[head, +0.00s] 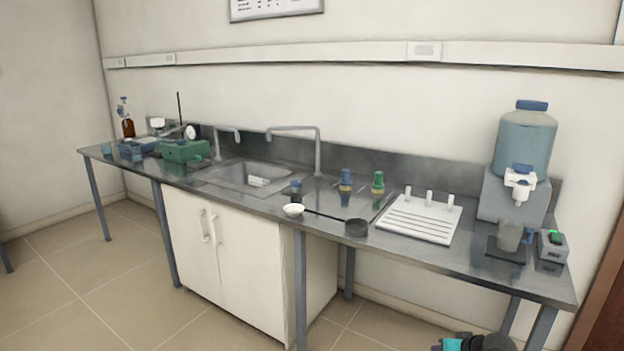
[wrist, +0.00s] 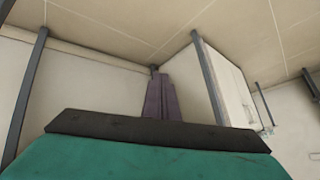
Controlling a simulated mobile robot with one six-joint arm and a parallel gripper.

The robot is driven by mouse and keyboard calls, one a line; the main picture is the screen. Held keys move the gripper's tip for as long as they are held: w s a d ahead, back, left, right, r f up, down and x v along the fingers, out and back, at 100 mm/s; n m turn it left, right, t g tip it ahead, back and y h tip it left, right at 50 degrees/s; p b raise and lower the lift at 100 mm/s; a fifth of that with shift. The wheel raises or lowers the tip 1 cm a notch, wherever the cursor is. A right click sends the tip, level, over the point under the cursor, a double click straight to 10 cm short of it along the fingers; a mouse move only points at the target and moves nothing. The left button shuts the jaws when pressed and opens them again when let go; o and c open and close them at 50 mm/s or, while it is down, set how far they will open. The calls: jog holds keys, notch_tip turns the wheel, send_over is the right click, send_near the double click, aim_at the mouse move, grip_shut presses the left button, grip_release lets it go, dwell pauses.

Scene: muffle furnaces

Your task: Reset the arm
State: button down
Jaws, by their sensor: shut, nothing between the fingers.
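My gripper (wrist: 159,82) shows in the wrist view, its dark purple-grey fingers together and standing up beyond a black bar and a teal body. It is shut, with nothing seen between the fingers. Around it are bare wall, bench legs, a white cabinet (wrist: 222,78) and floor; the view looks upside down, with the floor at the top. In the head view only a teal and black part of my arm shows at the bottom edge, right of centre, below the front of the bench (head: 265,205). The rest of the arm is out of the picture.
Bench legs stand near the gripper. Floor (head: 95,265) at left is clear.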

jog(key=s+a+f+n+g+y+p, duration=0.1)
jog(key=s+a+f+g, duration=0.3)
jog(key=s+a+f, duration=0.5)
jog(key=s+a+f+n+g+p, duration=0.1)
jog(key=s+a+f+n+g, duration=0.3)
jog(key=a+f, duration=0.8)
jog(key=s+a+f+m+g+p, duration=0.1)
jog(key=s+a+f, duration=0.2)
jog(key=s, duration=0.4)
jog(key=s+a+f+m+g, duration=0.1)
jog(key=s+a+f+g, duration=0.15)
jog(key=s, duration=0.45)
jog(key=s+d+f+m+g+h, duration=0.2)
jog(key=s+d, duration=0.3)
jog(key=s, duration=0.3)
jog(key=shift+s+h, duration=0.25)
jog(key=shift+h, duration=0.35)
